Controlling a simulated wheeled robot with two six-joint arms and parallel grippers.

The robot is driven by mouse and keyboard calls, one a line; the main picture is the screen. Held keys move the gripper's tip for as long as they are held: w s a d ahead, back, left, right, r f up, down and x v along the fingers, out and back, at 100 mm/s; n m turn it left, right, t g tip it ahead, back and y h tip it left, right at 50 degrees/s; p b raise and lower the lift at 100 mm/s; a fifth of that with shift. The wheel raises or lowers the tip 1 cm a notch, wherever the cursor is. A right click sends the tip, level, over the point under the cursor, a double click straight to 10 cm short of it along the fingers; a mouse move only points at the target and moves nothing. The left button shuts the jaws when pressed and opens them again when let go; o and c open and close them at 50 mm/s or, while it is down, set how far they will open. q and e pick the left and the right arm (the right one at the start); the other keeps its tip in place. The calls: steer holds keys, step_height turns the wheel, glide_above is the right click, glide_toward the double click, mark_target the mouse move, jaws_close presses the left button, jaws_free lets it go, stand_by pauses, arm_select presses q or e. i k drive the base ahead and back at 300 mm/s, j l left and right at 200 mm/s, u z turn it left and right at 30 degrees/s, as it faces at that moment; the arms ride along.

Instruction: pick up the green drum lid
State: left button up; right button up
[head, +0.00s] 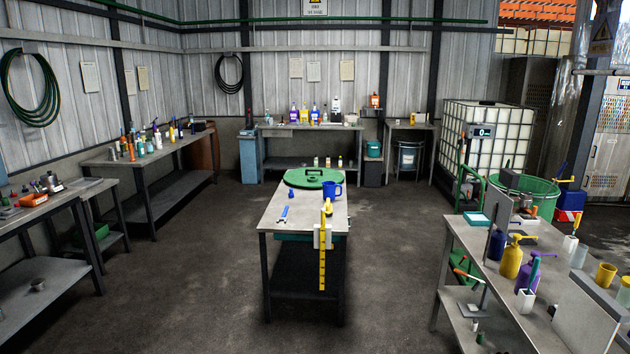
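The green drum lid (301,179) is a flat round disc with a dark handle on top. It lies on the far end of the narrow table (277,217) in the middle of the room. A blue mug (332,190) stands at its right front edge and hides a small part of it; I cannot tell whether they touch. A green open drum (523,190) stands at the right, beyond the right-hand bench. Neither of my grippers shows in the head view.
A blue-and-white tool (284,213) and a small blue item (290,193) lie on the middle table. A yellow strip (322,262) hangs at its front right. A cluttered bench (470,236) stands right, others left and back. The floor around the middle table is clear.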

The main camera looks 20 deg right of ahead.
mark_target(310, 178)
steer(key=i+l, duration=0.1)
steer(key=i, duration=0.65)
steer(key=i+l, duration=0.1)
steer(key=i, duration=0.65)
steer(key=i+l+u, duration=0.1)
steer(key=i+u, duration=0.35)
steer(key=i, duration=1.9)
steer(key=i+z, duration=0.2)
steer(key=i, duration=0.35)
steer(key=i+z, duration=0.2)
steer(key=i, duration=0.35)
steer(key=i+z, duration=0.25)
steer(key=i, duration=0.3)
steer(key=i+j+z, duration=0.2)
steer(key=i, duration=0.35)
steer(key=i+z, duration=0.4)
steer(key=i, duration=0.35)
steer(key=i+j+z, duration=0.15)
steer(key=i+z, duration=0.2)
steer(key=i, duration=0.35)
steer(key=i+z, duration=0.55)
steer(key=z, duration=0.25)
steer(key=i+j+z, duration=0.25)
steer(key=z, duration=0.2)
steer(key=i+z, duration=0.25)
steer(key=z, duration=0.25)
steer(key=i+j+z, duration=0.25)
steer(key=z, duration=0.25)
steer(key=i+j+z, duration=0.2)
steer(key=z, duration=0.3)
